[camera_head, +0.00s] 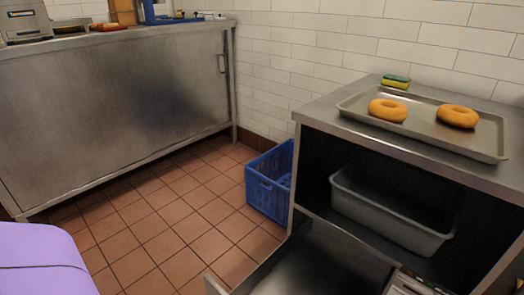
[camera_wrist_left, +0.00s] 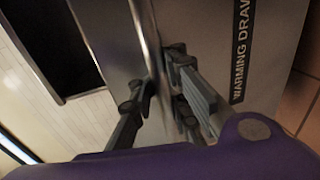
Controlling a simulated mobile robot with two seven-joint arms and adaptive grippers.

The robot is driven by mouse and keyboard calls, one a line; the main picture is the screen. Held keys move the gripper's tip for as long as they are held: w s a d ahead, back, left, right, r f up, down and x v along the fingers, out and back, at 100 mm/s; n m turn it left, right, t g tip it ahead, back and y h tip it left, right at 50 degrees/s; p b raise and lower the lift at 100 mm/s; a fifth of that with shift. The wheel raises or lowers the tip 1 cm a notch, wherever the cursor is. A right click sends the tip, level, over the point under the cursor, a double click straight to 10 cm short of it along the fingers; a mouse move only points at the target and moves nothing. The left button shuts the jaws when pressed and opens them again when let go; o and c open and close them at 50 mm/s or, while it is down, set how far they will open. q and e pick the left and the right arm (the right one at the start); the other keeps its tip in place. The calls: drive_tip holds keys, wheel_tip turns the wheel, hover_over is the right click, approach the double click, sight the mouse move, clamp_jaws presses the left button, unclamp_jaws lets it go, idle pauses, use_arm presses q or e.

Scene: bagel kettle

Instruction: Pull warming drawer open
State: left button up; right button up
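The warming drawer (camera_head: 325,262) is at the bottom of the head view, standing out from the steel counter unit, with part of its inside showing. In the left wrist view its steel front (camera_wrist_left: 205,30) carries a black label (camera_wrist_left: 242,45) reading "WARMING DRAW", cut off by the frame. A thin bar handle (camera_wrist_left: 148,35) runs down between the fingers of my left gripper (camera_wrist_left: 158,78). The fingers look closed around the bar, one on each side. The head view does not show this gripper. My right gripper is in neither view.
A tray (camera_head: 430,133) with two bagels (camera_head: 388,110) lies on the counter unit, a sponge (camera_head: 396,80) behind it. A grey bin (camera_head: 390,213) sits on the shelf below. A blue crate (camera_head: 268,185) stands on the floor beside the unit. Tiled floor (camera_head: 165,215) is clear at left.

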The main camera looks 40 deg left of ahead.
use_arm(q)
drive_tip(key=o, duration=0.4)
drive_tip(key=shift+r, duration=0.1)
drive_tip(key=shift+o, duration=0.2)
drive_tip(key=shift+s, duration=0.25)
drive_tip(key=v, duration=1.1)
drive_tip(key=shift+s, duration=0.35)
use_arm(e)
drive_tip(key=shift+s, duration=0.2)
